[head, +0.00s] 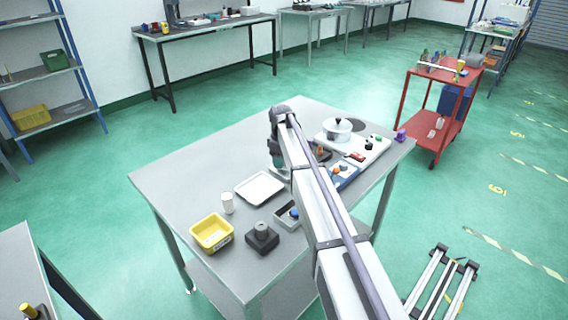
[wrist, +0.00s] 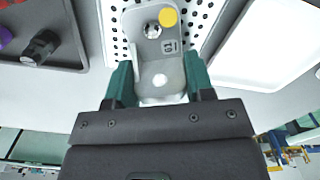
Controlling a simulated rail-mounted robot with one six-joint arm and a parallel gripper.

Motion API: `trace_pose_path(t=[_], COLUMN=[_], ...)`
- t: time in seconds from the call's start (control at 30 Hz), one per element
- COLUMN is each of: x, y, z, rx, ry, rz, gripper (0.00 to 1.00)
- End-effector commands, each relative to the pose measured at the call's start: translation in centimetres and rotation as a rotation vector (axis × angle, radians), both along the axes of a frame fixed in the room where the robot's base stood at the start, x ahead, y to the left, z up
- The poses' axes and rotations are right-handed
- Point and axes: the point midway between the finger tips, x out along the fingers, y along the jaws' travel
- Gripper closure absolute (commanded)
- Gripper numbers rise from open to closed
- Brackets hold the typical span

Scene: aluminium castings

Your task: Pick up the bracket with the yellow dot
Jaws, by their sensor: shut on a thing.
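The bracket (wrist: 158,52) is a pale metal casting with a round hole, a stamped mark and a yellow dot (wrist: 168,17) near its far end. In the wrist view, the teal fingers of my gripper (wrist: 158,76) are shut on its two sides. The bracket's far end shows over a white perforated board (wrist: 116,37); I cannot tell whether it is clear of the board.
A white tray (wrist: 262,78) lies right of the board; a dark tray (wrist: 68,55) with a dark knobbed part is on the left.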

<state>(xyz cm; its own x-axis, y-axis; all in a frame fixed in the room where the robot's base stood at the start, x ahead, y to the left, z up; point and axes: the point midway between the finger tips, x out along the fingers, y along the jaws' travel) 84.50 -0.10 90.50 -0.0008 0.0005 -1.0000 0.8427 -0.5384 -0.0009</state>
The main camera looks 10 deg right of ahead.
Motion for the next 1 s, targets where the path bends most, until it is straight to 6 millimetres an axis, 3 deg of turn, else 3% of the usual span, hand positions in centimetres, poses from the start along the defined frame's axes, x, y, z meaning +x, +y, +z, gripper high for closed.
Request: trace_pose_path(t=[0.2,0.33,0.7,1.0], x=[0.0,0.0,0.0,0.0], y=[0.0,0.0,0.0,0.1], z=[0.1,1.4,9.8,10.0], rx=[0.0,0.0,-0.001,-0.001], ry=[0.0,0.0,-0.001,-0.001], rz=[0.0,0.0,0.0,0.001], gripper=[0.8,0.8,0.8,0.8])
